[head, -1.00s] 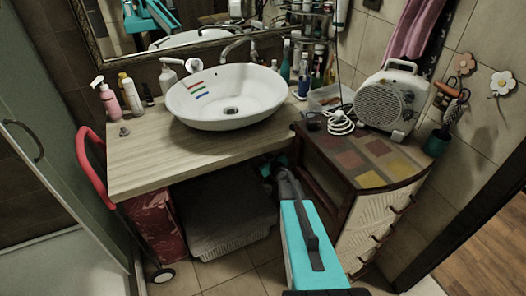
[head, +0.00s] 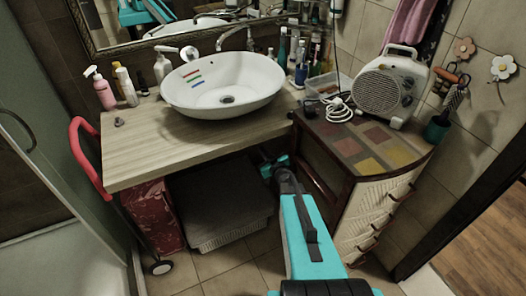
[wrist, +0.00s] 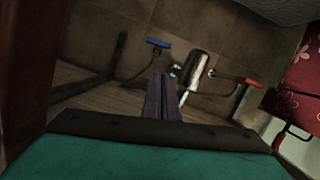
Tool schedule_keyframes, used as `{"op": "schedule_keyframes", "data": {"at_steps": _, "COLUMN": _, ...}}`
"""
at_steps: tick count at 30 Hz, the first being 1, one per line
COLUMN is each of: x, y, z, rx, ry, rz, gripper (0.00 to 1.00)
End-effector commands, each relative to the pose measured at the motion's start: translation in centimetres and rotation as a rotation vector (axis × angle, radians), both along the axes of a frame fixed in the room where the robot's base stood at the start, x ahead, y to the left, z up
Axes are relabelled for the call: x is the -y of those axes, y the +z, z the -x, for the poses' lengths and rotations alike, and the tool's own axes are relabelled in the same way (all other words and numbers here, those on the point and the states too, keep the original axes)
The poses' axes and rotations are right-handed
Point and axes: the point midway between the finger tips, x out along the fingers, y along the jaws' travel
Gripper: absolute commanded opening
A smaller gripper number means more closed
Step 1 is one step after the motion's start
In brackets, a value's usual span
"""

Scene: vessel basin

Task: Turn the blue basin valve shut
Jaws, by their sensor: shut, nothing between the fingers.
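The blue valve handle (wrist: 158,43) shows in the wrist view, on the tiled wall under the counter, left of the metal drain pipe (wrist: 194,70). A red valve handle (wrist: 252,82) is on the right of the pipe. My gripper (wrist: 163,78) is shut and empty, with its fingers pointing toward the wall. Its tips appear just below the blue handle in the picture, apart from it. In the head view, my gripper (head: 272,164) reaches in under the counter, where the valves are hidden. The white basin (head: 220,88) stands on the counter.
The wooden counter (head: 140,150) is above my gripper. A dark cabinet with woven drawers (head: 372,205) stands close on my arm's right. A grey-covered laundry basket (head: 220,205) and a red patterned bag (head: 153,212) are under the counter on the left.

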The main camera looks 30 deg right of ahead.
Motion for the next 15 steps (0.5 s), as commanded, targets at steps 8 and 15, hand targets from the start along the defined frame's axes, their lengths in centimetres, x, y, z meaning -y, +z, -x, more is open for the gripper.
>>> {"op": "schedule_keyframes", "data": {"at_steps": 8, "x": -0.04, "y": 0.01, "z": 0.09, "rx": 0.000, "ry": 0.000, "rz": 0.000, "gripper": 0.00}}
{"op": "schedule_keyframes", "data": {"at_steps": 15, "x": -0.22, "y": -0.41, "z": 0.20, "rx": -0.014, "ry": -0.011, "rz": -0.002, "gripper": 0.00}}
